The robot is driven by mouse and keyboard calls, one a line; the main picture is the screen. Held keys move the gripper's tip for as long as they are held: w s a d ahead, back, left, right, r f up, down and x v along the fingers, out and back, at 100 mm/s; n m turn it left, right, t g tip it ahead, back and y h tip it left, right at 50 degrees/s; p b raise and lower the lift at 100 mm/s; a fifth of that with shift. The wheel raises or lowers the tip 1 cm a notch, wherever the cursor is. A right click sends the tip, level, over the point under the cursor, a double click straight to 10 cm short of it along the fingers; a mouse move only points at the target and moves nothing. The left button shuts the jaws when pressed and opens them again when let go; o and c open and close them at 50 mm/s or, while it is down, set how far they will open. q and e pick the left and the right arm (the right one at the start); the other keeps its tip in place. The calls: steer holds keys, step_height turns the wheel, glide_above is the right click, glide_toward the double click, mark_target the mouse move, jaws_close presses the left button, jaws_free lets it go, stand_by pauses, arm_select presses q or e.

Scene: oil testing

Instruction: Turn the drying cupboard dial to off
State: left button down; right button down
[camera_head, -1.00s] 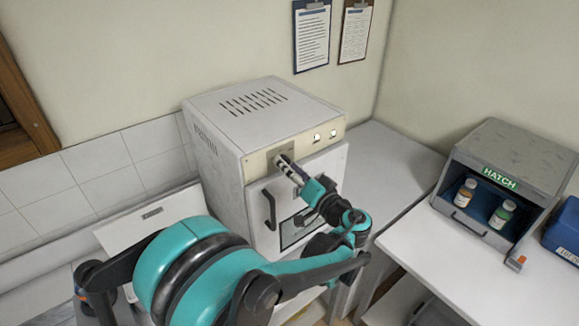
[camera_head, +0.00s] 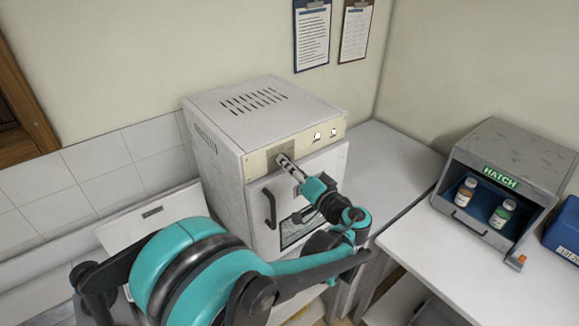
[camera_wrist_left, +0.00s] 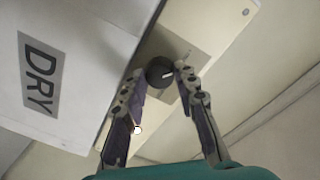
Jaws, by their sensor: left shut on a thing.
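The drying cupboard (camera_head: 222,165) is a white box with a vented top, standing against the back wall. Its control strip runs along the top of the front, above the door with a dark handle (camera_head: 269,208). My left gripper (camera_head: 284,160) reaches up to the strip and covers the dial in the head view. In the left wrist view the dark round dial (camera_wrist_left: 158,71) with a pale pointer line sits between the fingertips of my left gripper (camera_wrist_left: 157,77), which is shut on it. The door's DRY label (camera_wrist_left: 41,75) shows at the left there. My right gripper is not in view.
A grey hatch box (camera_head: 520,150) with two bottles stands on the right-hand bench (camera_head: 415,225). Two clipboards (camera_head: 312,38) hang on the wall. A pale counter (camera_head: 385,160) beside the cupboard is clear.

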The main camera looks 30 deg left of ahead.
arm_select(q)
steer(key=m+b, duration=0.1)
steer(key=m, duration=0.8)
steer(key=shift+m+g, duration=0.4)
steer(key=shift+b, duration=0.3)
steer(key=c, duration=1.2)
jaws_free()
steer(key=shift+o, duration=0.2)
steer(key=shift+d, duration=0.15)
steer(key=v, duration=0.7)
steer(key=shift+s+d, duration=0.25)
steer(key=shift+d, duration=0.1)
